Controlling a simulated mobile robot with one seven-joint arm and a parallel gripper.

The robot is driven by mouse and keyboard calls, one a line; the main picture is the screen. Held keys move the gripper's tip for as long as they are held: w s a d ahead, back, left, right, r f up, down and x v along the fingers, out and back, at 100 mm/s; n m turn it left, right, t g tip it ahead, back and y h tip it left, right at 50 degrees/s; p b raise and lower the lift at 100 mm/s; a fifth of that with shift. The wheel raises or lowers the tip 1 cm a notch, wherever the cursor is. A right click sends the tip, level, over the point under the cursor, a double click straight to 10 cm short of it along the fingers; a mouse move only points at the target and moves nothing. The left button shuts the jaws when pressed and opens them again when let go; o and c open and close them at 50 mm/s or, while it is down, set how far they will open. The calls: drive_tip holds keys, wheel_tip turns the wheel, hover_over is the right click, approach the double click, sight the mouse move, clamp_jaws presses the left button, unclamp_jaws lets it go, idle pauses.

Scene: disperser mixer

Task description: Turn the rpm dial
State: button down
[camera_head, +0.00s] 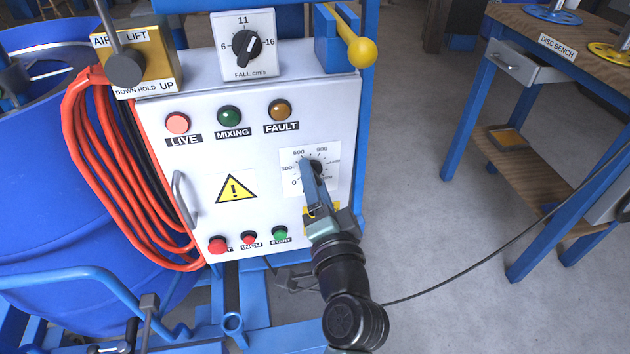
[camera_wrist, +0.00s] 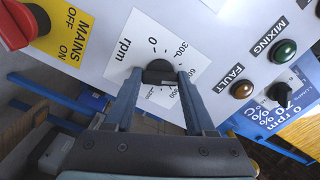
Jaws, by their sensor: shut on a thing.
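The rpm dial (camera_wrist: 159,72) is a black knob on a white scale plate (camera_wrist: 140,40) marked 0, 300 and higher numbers. In the head view the dial (camera_head: 316,166) is at the right of the white control panel (camera_head: 210,190), partly hidden by my gripper. My gripper (camera_head: 309,172) reaches up to it from below right. In the wrist view my gripper's two fingers (camera_wrist: 158,84) stand on either side of the knob and are shut on it. The knob's pointer setting cannot be told.
A red mains switch (camera_wrist: 15,25) on a yellow plate is beside the dial. LIVE (camera_head: 177,123), MIXING (camera_head: 229,116) and FAULT (camera_head: 280,110) lamps sit above; red and green buttons (camera_head: 280,233) sit below. Orange hose (camera_head: 90,180) hangs left.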

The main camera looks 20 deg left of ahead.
drive_tip(key=shift+c, duration=1.2)
unclamp_jaws()
drive_tip(key=shift+s, duration=0.1)
drive_tip(key=v, duration=1.3)
